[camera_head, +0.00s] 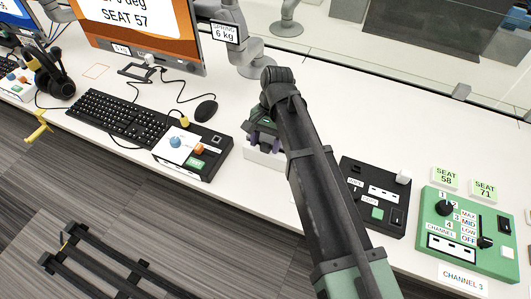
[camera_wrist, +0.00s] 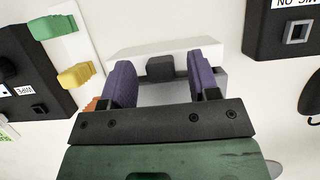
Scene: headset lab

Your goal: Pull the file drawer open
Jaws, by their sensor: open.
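A small white box-like unit, which I take to be the file drawer (camera_wrist: 130,54), shows in the wrist view with a black knob-like handle (camera_wrist: 160,69) on it. In the head view part of the white drawer unit (camera_head: 262,159) shows on the desk, mostly hidden by my arm. My gripper (camera_wrist: 161,72) is open, with one purple finger on each side of the handle and a gap on both sides. In the head view my gripper (camera_head: 263,137) is over the unit, partly behind my arm. How far the drawer is out cannot be told.
A black control box (camera_head: 191,154) with blue and orange knobs stands left of the drawer. A black panel (camera_head: 372,197) and a green channel box (camera_head: 468,232) stand to the right. A keyboard (camera_head: 119,117), mouse (camera_head: 206,110) and monitor (camera_head: 145,30) are further left.

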